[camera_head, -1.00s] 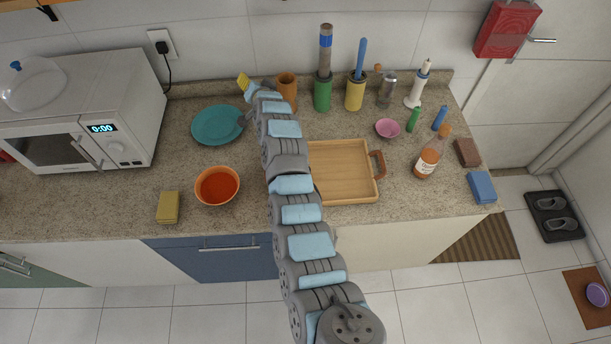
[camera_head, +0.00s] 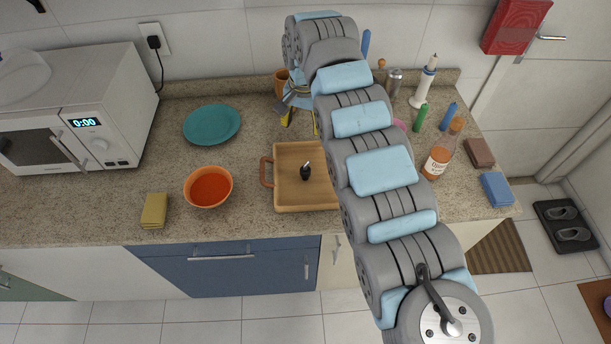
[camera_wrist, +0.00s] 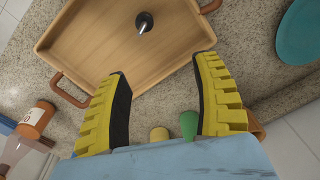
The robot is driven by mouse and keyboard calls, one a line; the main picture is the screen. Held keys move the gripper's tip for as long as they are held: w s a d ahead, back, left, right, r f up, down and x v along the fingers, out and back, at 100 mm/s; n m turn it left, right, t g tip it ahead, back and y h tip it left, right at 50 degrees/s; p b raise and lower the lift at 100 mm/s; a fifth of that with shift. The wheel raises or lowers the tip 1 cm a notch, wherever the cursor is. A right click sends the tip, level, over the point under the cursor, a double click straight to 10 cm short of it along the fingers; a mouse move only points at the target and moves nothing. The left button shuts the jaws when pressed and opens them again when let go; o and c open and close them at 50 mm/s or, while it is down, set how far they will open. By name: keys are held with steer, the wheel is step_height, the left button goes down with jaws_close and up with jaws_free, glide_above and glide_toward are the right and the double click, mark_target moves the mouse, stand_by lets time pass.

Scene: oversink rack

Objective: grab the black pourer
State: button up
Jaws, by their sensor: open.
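The black pourer (camera_head: 305,173) lies in the wooden tray (camera_head: 283,207) on the counter, with a light metal tip. In the wrist view the pourer (camera_wrist: 145,20) is near the top, on the tray floor (camera_wrist: 100,52), beyond the fingertips. My gripper (camera_wrist: 160,75) has yellow ridged fingers spread wide with nothing between them. In the head view my gripper (camera_head: 300,118) is behind the tray, partly hidden by my arm. The arm also covers the right part of the tray.
An orange bowl (camera_head: 209,203), a yellow sponge (camera_head: 154,211) and a teal plate (camera_head: 211,124) are left of the tray. An orange bottle (camera_head: 441,155) and a blue sponge (camera_head: 496,190) are to the right. Cups and utensils stand along the back wall.

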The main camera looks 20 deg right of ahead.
steer(key=s, duration=0.1)
glide_toward(306, 170)
steer(key=shift+g, duration=0.3)
steer(key=f, duration=0.2)
steer(key=w+f, duration=0.1)
steer(key=f, duration=0.1)
steer(key=f+b, duration=0.1)
steer(key=f, duration=0.1)
steer(key=shift+w+d, duration=0.25)
steer(key=f, duration=0.5)
steer(key=shift+s+a+f+b, duration=0.15)
steer(key=shift+a+b, duration=0.15)
steer(key=shift+a, duration=0.05)
steer(key=shift+d, duration=0.1)
steer(key=c, duration=1)
